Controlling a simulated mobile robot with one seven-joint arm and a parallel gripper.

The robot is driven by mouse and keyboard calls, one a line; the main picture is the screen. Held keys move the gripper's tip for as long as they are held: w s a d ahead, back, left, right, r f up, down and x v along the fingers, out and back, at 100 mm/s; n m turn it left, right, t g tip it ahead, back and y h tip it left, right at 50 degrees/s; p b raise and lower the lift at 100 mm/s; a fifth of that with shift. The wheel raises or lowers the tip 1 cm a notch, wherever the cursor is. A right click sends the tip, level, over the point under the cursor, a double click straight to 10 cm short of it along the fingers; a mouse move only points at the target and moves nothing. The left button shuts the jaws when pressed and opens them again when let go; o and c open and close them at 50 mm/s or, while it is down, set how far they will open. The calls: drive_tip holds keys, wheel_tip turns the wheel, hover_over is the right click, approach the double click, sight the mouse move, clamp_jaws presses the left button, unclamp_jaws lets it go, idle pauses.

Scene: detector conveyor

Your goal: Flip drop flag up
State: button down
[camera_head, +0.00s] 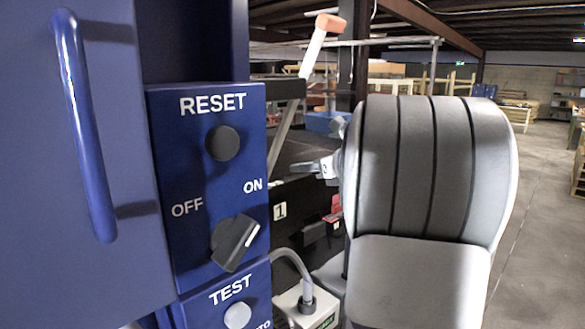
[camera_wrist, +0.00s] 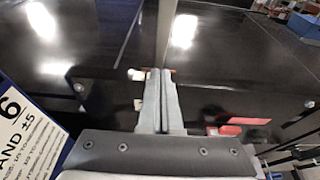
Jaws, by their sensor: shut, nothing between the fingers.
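The drop flag, a white stick with an orange end (camera_head: 314,45), stands raised behind the blue control cabinet in the head view. It tilts up to the right. My gripper (camera_head: 299,167) is below it, pointing left over the dark conveyor, shut and apart from the flag. In the wrist view my gripper (camera_wrist: 160,74) shows its fingers together with nothing between them. A pale narrow bar (camera_wrist: 167,30) runs up from beyond the fingertips there. I cannot tell whether it touches them. Small orange bits show beside the tips.
The blue control panel (camera_head: 170,235) with RESET, OFF/ON and TEST controls stands left of my arm. The dark glossy conveyor surface (camera_wrist: 230,65) lies under my gripper. A red part (camera_wrist: 247,121) sits to the right, a printed label (camera_wrist: 22,125) to the left. Open floor (camera_head: 540,190) lies right.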

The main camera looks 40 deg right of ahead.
sight(270, 170)
drive_tip(key=p+x, duration=0.1)
drive_tip(key=x, duration=0.6)
drive_tip(key=shift+w+a+f, duration=0.1)
drive_tip(key=shift+w, duration=0.3)
